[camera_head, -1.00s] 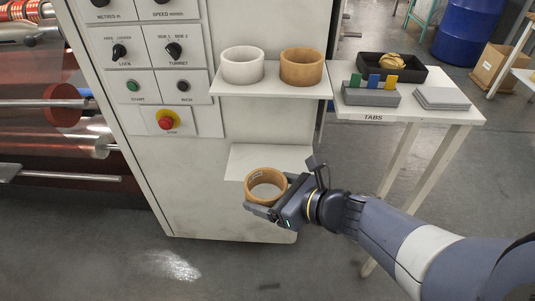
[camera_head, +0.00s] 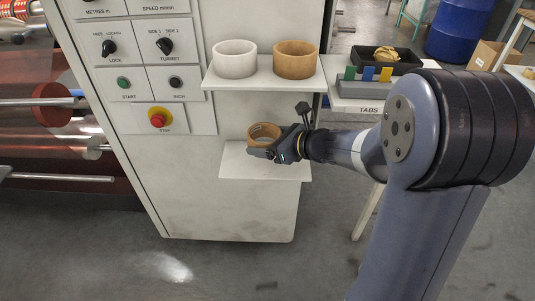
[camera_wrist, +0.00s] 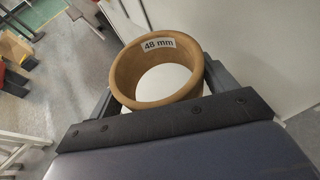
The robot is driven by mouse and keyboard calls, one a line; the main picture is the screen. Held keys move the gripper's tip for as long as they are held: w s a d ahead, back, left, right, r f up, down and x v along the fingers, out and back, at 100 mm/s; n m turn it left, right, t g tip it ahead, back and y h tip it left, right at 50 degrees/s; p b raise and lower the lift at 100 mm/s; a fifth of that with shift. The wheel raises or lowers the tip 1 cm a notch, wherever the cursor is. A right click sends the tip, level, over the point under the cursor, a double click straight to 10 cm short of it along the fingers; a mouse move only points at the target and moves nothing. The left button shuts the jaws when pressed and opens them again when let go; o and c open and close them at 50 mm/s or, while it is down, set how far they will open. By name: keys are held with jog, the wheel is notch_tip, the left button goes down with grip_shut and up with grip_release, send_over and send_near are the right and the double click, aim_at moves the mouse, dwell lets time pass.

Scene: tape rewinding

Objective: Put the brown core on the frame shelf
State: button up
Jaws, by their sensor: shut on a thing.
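The held brown core (camera_head: 264,131) is a short tan ring. Its label reads "48 mm" in the wrist view (camera_wrist: 125,75). My gripper (camera_head: 266,146) is shut on it, with a finger on either side. The core is upright, over the white lower shelf (camera_head: 292,170) on the machine's front. The white shelf surface shows through the ring in the wrist view. I cannot tell whether the core touches the shelf. Another brown core (camera_head: 295,62) stands on the upper shelf (camera_head: 265,84), to the right of a white core (camera_head: 235,60).
The control panel with a red stop button (camera_head: 157,120) is left of the shelves. A side table marked TABS (camera_head: 345,104) stands at the right with a black tray (camera_head: 372,64) and coloured tabs. The upper shelf overhangs the lower one. The lower shelf's right part is bare.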

aim_at(268, 161)
notch_tip(268, 161, down, 4)
jog(key=shift+f+b, duration=0.2)
jog(key=shift+b, duration=0.65)
jog(key=shift+w, duration=0.2)
jog(key=shift+f, duration=0.2)
jog(key=o, duration=1)
jog(key=shift+o, duration=0.2)
jog(key=shift+r, duration=0.3)
jog(key=p+v, duration=0.3)
jog(key=v, duration=0.9)
jog(key=shift+f, duration=0.1)
